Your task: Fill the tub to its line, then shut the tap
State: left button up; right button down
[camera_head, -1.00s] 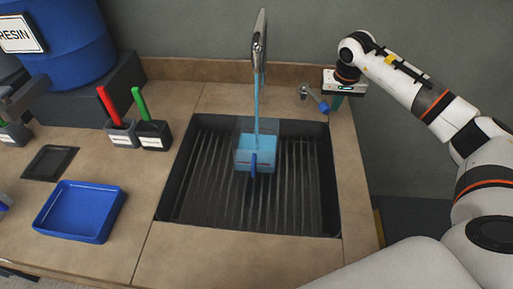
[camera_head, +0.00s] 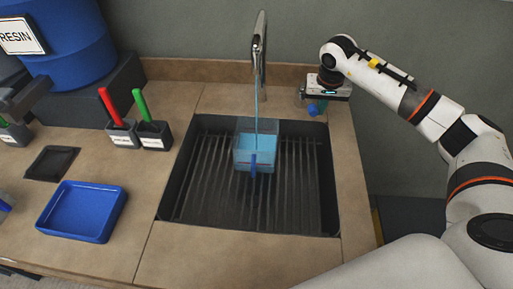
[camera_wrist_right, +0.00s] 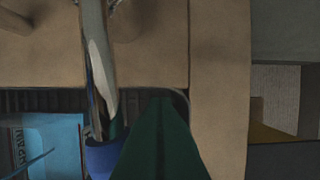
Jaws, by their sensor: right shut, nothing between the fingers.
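The clear tub (camera_head: 242,127) stands in the sink under the tap spout (camera_head: 260,45). A thin stream falls into the blue water (camera_head: 256,144) inside it. A red line (camera_head: 242,163) shows low on its front wall; I cannot tell exactly how the water level compares with it. The tap lever with its blue end (camera_head: 313,109) is at the sink's back right. My right gripper (camera_head: 323,104) is shut and empty, close against the lever's right side. In the wrist view the dark green finger (camera_wrist_right: 160,145) is beside the blue end (camera_wrist_right: 103,158); contact is unclear. My left gripper is out of view.
The ribbed dark sink (camera_head: 210,215) is otherwise empty. Two holders with a red-handled tool (camera_head: 110,107) and a green-handled tool (camera_head: 143,105) stand left of it. A blue tray (camera_head: 80,212) and a blue resin drum (camera_head: 70,50) are further left.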

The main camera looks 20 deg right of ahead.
jog(key=shift+w+a, duration=0.25)
jog(key=shift+a, duration=0.45)
notch_tip(320, 180, up, 8)
jog(key=s+d+p, duration=0.1)
jog(key=d+p, duration=0.1)
jog(key=p, duration=0.3)
dwell(0.3)
